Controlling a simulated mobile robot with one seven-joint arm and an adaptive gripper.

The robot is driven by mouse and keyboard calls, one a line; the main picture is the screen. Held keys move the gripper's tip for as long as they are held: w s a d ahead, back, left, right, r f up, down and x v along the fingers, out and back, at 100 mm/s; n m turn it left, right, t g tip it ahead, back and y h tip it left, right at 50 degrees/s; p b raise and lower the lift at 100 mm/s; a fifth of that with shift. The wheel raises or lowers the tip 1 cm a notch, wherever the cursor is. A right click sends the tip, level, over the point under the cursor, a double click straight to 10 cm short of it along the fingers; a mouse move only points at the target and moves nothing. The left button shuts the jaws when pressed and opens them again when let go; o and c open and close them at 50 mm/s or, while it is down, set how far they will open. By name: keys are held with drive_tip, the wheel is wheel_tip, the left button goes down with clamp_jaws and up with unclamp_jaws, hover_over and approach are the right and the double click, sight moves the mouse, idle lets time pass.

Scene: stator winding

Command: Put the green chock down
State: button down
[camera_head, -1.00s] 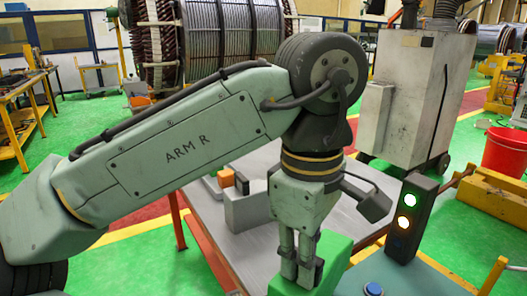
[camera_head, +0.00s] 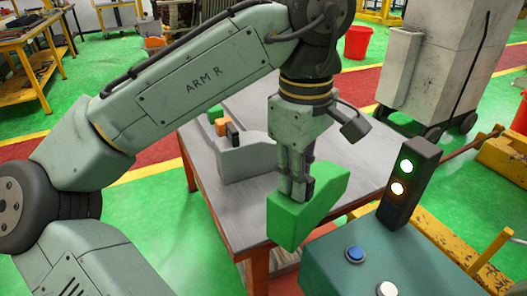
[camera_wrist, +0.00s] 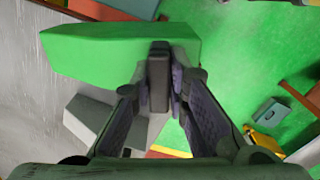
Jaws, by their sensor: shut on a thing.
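My gripper (camera_head: 297,188) points down and is shut on the green chock (camera_head: 308,212), a bright green block with a sloped face. In the head view the chock appears at the near right edge of the grey table (camera_head: 225,205), partly in front of it. I cannot tell how high it is above the tabletop. In the wrist view the chock (camera_wrist: 100,52) lies across the top, with my fingers (camera_wrist: 165,85) at its right part. There, grey tabletop shows at left and green floor at right.
A grey block (camera_head: 245,160) stands on the table, with small orange (camera_head: 221,127) and dark (camera_head: 233,134) pieces on or by it. A teal control box (camera_head: 330,275) with a blue button (camera_head: 355,253) and signal light (camera_head: 400,195) stands close at right. The tabletop's front left is clear.

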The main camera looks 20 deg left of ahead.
drive_tip(key=w+a+f+p, duration=0.3)
drive_tip(key=w+a+f, duration=0.1)
drive_tip(key=a, duration=0.4)
drive_tip(key=shift+w+a+f+p, duration=0.15)
drive_tip(key=shift+w+p, duration=0.15)
drive_tip(key=shift+w, duration=0.55)
drive_tip(key=shift+f, duration=0.1)
drive_tip(key=c, duration=1.6)
unclamp_jaws()
drive_tip(key=shift+o, duration=0.2)
wheel_tip(320, 180, up, 12)
drive_tip(key=shift+s+b, duration=0.15)
drive_tip(key=shift+b, duration=0.25)
